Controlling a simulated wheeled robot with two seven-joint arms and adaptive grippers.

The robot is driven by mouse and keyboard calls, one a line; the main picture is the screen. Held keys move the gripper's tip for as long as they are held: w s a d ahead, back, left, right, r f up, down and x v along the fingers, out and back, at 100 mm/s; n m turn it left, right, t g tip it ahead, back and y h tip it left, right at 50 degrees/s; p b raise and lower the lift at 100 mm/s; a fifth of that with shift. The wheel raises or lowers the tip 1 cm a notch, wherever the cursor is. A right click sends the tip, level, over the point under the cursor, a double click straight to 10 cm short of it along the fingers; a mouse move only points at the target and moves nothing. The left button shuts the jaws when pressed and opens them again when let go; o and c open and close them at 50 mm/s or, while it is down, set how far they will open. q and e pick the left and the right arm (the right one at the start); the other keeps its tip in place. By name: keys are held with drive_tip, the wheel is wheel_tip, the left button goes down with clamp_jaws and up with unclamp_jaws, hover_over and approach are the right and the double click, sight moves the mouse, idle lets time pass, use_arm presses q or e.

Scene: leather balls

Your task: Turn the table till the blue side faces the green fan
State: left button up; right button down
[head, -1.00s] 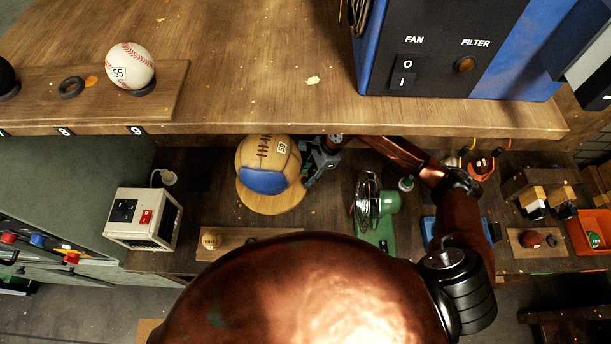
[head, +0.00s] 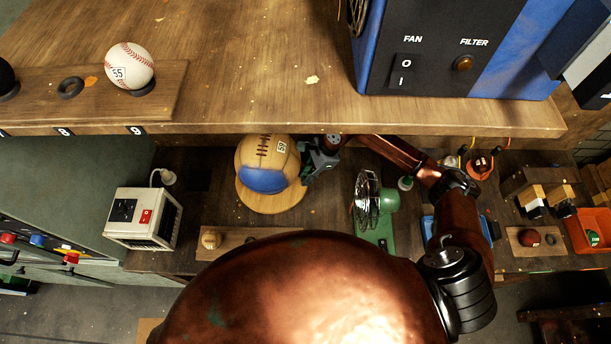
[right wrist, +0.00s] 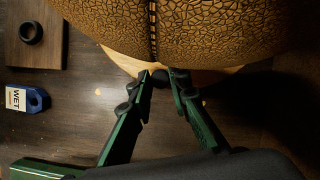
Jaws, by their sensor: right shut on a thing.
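A tan leather ball (head: 281,158) with a dark seam, a "59" label and a blue panel (head: 262,181) sits on a round wooden turning table (head: 270,203). The blue panel faces the front of the bench, toward me. The green fan (head: 389,201) stands to the right, its wire cage (head: 366,199) turned toward the ball. My right gripper (head: 309,174) is at the right side of the turning table. In the right wrist view its fingertips (right wrist: 161,77) are closed at the table's pale rim (right wrist: 128,61), below the ball; the exact grip spot is dark. My left gripper is not in view.
An upper shelf (head: 240,105) with a baseball (head: 128,65) and a blue-black filter box (head: 430,60) overhangs the bench. A white switch box (head: 144,218) stands at left. A small ball on a board (head: 228,238) lies in front. Bare bench lies between turning table and fan.

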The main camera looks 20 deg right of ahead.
idle(0.3)
drive_tip(key=w+b, duration=0.1)
drive_tip(key=b, duration=0.1)
drive_tip(key=n+b, duration=0.1)
drive_tip(key=b, duration=0.1)
drive_tip(key=w+n+g+b, duration=0.1)
drive_tip(key=b, duration=0.1)
drive_tip(key=shift+w+d+f, duration=0.3)
drive_tip(key=shift+w+d, duration=0.05)
drive_tip(key=shift+w+r+n+b, duration=0.2)
drive_tip(key=shift+w+n+b, duration=0.25)
drive_tip(key=shift+b, duration=0.45)
drive_tip(key=shift+s+r, duration=0.1)
drive_tip(key=shift+r, duration=0.05)
